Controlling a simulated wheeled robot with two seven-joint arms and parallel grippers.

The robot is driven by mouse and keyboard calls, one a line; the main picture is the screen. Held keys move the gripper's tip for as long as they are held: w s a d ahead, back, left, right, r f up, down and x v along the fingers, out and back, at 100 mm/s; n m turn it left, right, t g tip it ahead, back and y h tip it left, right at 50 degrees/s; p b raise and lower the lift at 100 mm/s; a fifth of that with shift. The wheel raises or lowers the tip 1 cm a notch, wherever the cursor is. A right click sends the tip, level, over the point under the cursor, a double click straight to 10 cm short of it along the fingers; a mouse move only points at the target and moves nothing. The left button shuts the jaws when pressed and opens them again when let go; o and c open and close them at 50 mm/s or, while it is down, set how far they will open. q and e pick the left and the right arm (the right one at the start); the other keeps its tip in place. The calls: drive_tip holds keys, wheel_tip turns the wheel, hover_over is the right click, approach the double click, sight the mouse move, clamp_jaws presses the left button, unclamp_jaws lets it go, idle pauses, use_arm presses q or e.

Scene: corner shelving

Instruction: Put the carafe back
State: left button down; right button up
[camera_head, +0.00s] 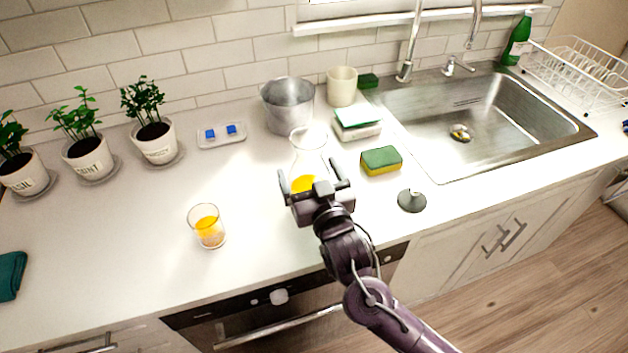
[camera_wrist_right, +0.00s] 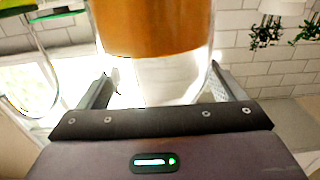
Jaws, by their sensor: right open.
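The glass carafe (camera_head: 308,148) stands on the white counter with orange juice in its lower part. It also shows in the right wrist view, where its orange contents (camera_wrist_right: 150,30) fill the top middle. My right gripper (camera_head: 311,176) is open, with one finger on each side of the carafe's lower body. In the right wrist view the fingers (camera_wrist_right: 160,80) are spread beside the glass, and I cannot tell whether they touch it. The gripper hides the carafe's base in the head view. My left gripper is not in view.
A juice glass (camera_head: 207,228) stands front left of the carafe. A metal pot (camera_head: 288,105) is behind it. A sponge (camera_head: 381,160) and a small grey round object (camera_head: 411,201) lie to the right, before the sink (camera_head: 480,110). Potted herbs (camera_head: 155,143) line the left back.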

drive_tip(key=b+v, duration=0.2)
drive_tip(key=v, duration=1)
drive_tip(key=shift+r, duration=0.1)
